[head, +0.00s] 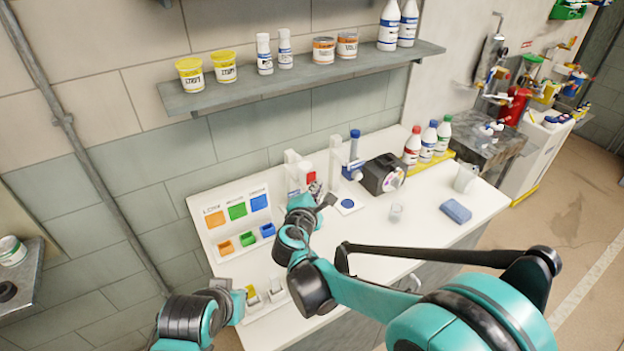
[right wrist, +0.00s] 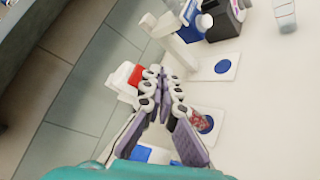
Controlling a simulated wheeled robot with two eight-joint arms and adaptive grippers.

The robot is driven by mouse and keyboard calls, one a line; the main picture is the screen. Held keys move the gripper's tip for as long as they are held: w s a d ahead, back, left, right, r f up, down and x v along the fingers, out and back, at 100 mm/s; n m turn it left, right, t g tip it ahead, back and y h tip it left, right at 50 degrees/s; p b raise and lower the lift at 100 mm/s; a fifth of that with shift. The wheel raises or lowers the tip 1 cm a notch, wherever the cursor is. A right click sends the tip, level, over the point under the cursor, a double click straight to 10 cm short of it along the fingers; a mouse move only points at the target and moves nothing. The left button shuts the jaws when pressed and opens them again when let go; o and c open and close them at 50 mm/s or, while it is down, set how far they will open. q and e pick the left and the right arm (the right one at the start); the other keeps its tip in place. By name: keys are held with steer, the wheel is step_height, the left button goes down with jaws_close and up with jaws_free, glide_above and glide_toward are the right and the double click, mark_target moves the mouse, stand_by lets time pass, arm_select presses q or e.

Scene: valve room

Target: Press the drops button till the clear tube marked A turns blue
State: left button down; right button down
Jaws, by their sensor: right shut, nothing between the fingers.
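My right gripper (head: 318,196) is shut and empty, low over the white bench beside the dispenser stands. In the right wrist view its closed fingertips (right wrist: 165,84) are just beside a red block (right wrist: 137,75) on a white stand; I cannot tell if they touch. The red block (head: 311,178) also shows in the head view, behind the gripper. I cannot read a drops label on it. No tube marked A can be made out.
Colour trays (head: 247,238) are at left. A shelf (head: 300,83) with pots runs above.

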steer(key=shift+w, duration=0.1)
steer(key=shift+w+a, duration=0.2)
steer(key=shift+w, duration=0.05)
steer(key=shift+w+a, duration=0.3)
steer(key=shift+w, duration=0.1)
stand_by(0.8)
steer(key=shift+s+d, duration=0.1)
steer(key=shift+s, duration=0.05)
steer(key=shift+s+d, duration=0.45)
steer(key=shift+s, duration=0.2)
steer(key=shift+s+d, duration=0.7)
steer(key=shift+s, duration=0.35)
steer(key=shift+s+d, duration=0.7)
steer(key=shift+s, duration=0.35)
